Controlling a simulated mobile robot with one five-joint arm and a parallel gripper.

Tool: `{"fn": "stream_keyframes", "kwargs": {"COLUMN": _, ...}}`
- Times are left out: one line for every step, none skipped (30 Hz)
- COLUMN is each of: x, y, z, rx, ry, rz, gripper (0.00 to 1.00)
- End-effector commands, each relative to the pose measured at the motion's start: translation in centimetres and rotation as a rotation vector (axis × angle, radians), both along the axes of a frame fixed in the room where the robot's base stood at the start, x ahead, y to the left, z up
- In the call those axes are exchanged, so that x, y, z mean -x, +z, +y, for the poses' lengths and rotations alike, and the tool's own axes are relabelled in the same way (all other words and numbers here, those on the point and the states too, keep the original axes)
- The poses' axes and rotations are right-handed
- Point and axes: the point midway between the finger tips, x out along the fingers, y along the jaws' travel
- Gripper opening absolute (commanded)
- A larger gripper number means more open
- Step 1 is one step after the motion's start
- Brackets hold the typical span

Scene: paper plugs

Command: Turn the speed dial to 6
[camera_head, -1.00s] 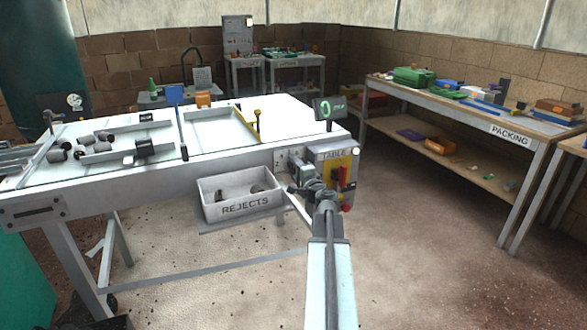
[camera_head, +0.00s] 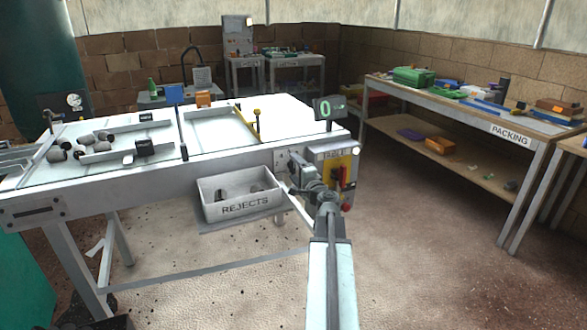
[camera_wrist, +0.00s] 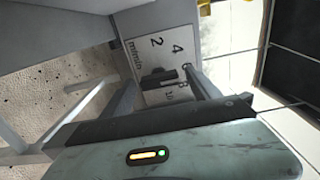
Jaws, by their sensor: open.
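The speed dial's pale plate (camera_wrist: 150,45) shows in the wrist view, with the marking m/min and numbers such as 2, 4, 8 and 10. The dark dial knob (camera_wrist: 160,77) is at its middle, its bar lying roughly across the picture. My gripper (camera_wrist: 158,82) is open, with one finger on each side of the knob. I cannot tell whether the fingers touch it. In the head view my gripper (camera_head: 290,166) is at the table's front rail, beside the plate. The display (camera_head: 328,109) on the table reads 0.
A yellow panel with a red switch (camera_head: 341,178) is just right of my gripper. A grey REJECTS bin (camera_head: 238,207) hangs below the rail to the left. Paper plugs (camera_head: 87,145) lie on the white table (camera_head: 225,140). A PACKING bench (camera_head: 510,131) stands at right.

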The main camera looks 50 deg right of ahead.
Motion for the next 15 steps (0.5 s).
{"fn": "stream_keyframes", "kwargs": {"x": 0.9, "y": 0.0, "z": 0.5, "rx": 0.0, "ry": -0.001, "rz": 0.0, "gripper": 0.71}}
{"fn": "stream_keyframes", "kwargs": {"x": 1.4, "y": 0.0, "z": 0.7, "rx": 0.0, "ry": -0.001, "rz": 0.0, "gripper": 0.71}}
{"fn": "stream_keyframes", "kwargs": {"x": 2.2, "y": 0.0, "z": 1.0, "rx": 0.0, "ry": -0.002, "rz": 0.0, "gripper": 0.71}}
{"fn": "stream_keyframes", "kwargs": {"x": 2.8, "y": 0.0, "z": 1.2, "rx": 0.0, "ry": -0.003, "rz": 0.0, "gripper": 0.71}}
{"fn": "stream_keyframes", "kwargs": {"x": 3.4, "y": 0.0, "z": 1.5, "rx": 0.0, "ry": -0.003, "rz": 0.0, "gripper": 0.71}}
{"fn": "stream_keyframes", "kwargs": {"x": 4.1, "y": 0.0, "z": 1.9, "rx": 0.0, "ry": -0.002, "rz": 0.0, "gripper": 0.71}}
{"fn": "stream_keyframes", "kwargs": {"x": 4.7, "y": 0.0, "z": 2.1, "rx": 0.0, "ry": -0.002, "rz": 0.0, "gripper": 0.71}}
{"fn": "stream_keyframes", "kwargs": {"x": 5.2, "y": 0.0, "z": 2.2, "rx": 0.0, "ry": -0.003, "rz": 0.0, "gripper": 0.71}}
{"fn": "stream_keyframes", "kwargs": {"x": 5.7, "y": 0.0, "z": 2.4, "rx": 0.0, "ry": -0.003, "rz": 0.0, "gripper": 0.71}}
{"fn": "stream_keyframes", "kwargs": {"x": 6.0, "y": 0.0, "z": 2.5, "rx": 0.0, "ry": -0.003, "rz": 0.0, "gripper": 0.71}}
{"fn": "stream_keyframes", "kwargs": {"x": 6.2, "y": 0.0, "z": 2.6, "rx": 0.0, "ry": -0.002, "rz": 0.0, "gripper": 0.71}}
{"fn": "stream_keyframes", "kwargs": {"x": 6.3, "y": 0.0, "z": 2.6, "rx": 0.0, "ry": -0.001, "rz": 0.0, "gripper": 0.71}}
{"fn": "stream_keyframes", "kwargs": {"x": 6.3, "y": 0.0, "z": 2.6, "rx": 0.0, "ry": -0.001, "rz": 0.0, "gripper": 0.71}}
{"fn": "stream_keyframes", "kwargs": {"x": 6.3, "y": 0.0, "z": 2.6, "rx": 0.0, "ry": -0.001, "rz": 0.0, "gripper": 0.71}}
{"fn": "stream_keyframes", "kwargs": {"x": 6.3, "y": 0.0, "z": 2.6, "rx": 0.0, "ry": 0.0, "rz": 0.0, "gripper": 0.71}}
